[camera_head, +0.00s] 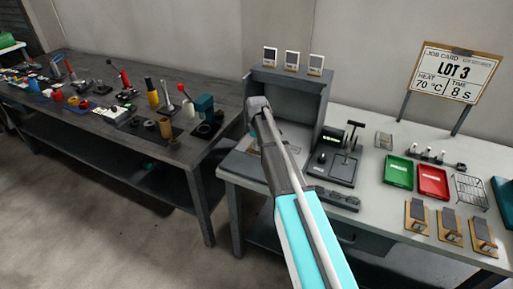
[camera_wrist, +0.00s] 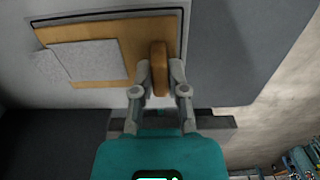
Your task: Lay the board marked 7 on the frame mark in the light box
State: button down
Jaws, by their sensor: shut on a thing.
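In the wrist view a tan board (camera_wrist: 132,38) with grey flat pieces (camera_wrist: 92,60) on it lies inside a dark frame mark (camera_wrist: 110,14), turned slightly against its lines. My gripper (camera_wrist: 160,74) is shut on the board's upright tan grip (camera_wrist: 158,56) at its right end. No number is readable on the board. I cannot tell whether the board rests fully on the floor. In the head view the grey light box (camera_head: 313,106) stands at the left of the pale bench. My arm hides my gripper and much of the box's inside there.
A black press-like device (camera_head: 333,164) stands right of the light box. Several small boards lie at the bench's front right, one of them here (camera_head: 418,216). Green (camera_head: 399,171) and red (camera_head: 433,182) trays and a wire rack (camera_head: 470,191) are behind them. A cluttered dark bench (camera_head: 150,137) is left.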

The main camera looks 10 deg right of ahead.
jog(key=shift+f, duration=0.1)
jog(key=c, duration=1.1)
grip_release()
jog(key=o, duration=0.4)
jog(key=shift+o, duration=0.2)
notch_tip(320, 180, up, 12)
jog(key=p, duration=1.2)
jog(key=s+m, duration=1)
jog(key=s, duration=1.9)
jog(key=shift+s+m, duration=0.15)
jog(key=shift+m, duration=0.25)
